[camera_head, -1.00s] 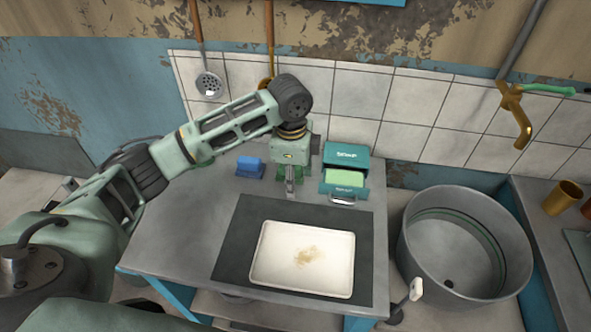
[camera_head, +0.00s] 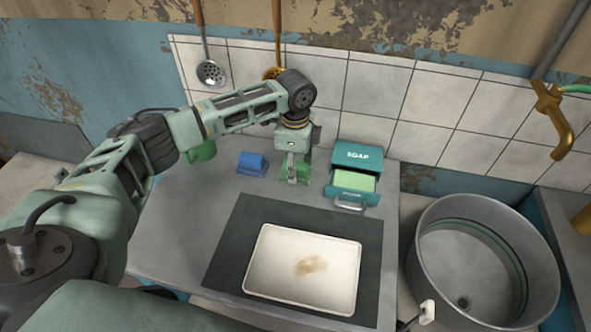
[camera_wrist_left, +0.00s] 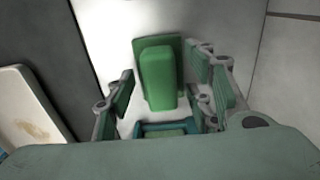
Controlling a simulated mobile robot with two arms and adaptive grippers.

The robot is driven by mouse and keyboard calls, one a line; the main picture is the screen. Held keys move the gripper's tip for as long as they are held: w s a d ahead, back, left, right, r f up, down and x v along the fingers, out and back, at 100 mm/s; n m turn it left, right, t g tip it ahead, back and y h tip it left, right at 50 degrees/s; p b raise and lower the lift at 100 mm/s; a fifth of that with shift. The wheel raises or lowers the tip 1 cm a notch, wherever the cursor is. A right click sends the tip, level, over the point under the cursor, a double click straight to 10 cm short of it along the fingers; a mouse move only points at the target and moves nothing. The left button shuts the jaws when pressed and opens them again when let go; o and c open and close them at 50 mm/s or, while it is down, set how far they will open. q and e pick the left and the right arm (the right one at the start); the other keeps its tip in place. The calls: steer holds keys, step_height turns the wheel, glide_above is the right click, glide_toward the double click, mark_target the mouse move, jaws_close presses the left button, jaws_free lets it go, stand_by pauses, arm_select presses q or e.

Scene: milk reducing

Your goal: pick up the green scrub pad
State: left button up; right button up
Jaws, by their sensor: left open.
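The green scrub pad (camera_wrist_left: 158,78) is in the left wrist view, a flat dark-green base with a lighter raised block on top, resting on the grey table. My left gripper (camera_wrist_left: 163,92) is open, its fingers to either side of the pad. I cannot tell whether they touch it. In the head view my left gripper (camera_head: 298,172) points down at the back of the table. The green pad (camera_head: 283,173) shows partly behind its fingers there. My right gripper is not in view.
A teal soap box (camera_head: 358,156) with a light-green block in its drawer stands just right of the gripper. A blue scrubber (camera_head: 252,164) lies to the left. A stained white tray (camera_head: 262,278) lies on a dark mat (camera_head: 236,240) in front. A tiled wall (camera_head: 372,92) is close behind.

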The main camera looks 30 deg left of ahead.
mark_target(297, 164)
arm_select(q)
steer(key=shift+f, duration=0.1)
steer(key=shift+c, duration=0.2)
steer(key=c, duration=0.9)
jaws_close()
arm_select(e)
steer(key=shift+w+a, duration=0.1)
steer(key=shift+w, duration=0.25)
arm_select(q)
steer(key=shift+r, duration=0.4)
steer(key=r, duration=0.2)
steer(key=r+b, duration=0.1)
steer(key=shift+w+d+r, duration=0.1)
steer(key=shift+d+r, duration=0.15)
steer(key=shift+r, duration=0.05)
steer(key=w+d+r, duration=0.1)
steer(key=d+r, duration=0.2)
steer(key=d, duration=0.2)
steer(key=w+d+r+b, duration=0.1)
steer(key=d+r, duration=0.2)
steer(key=d, duration=0.3)
steer(key=shift+w+r, duration=0.25)
steer(key=shift+r, duration=0.1)
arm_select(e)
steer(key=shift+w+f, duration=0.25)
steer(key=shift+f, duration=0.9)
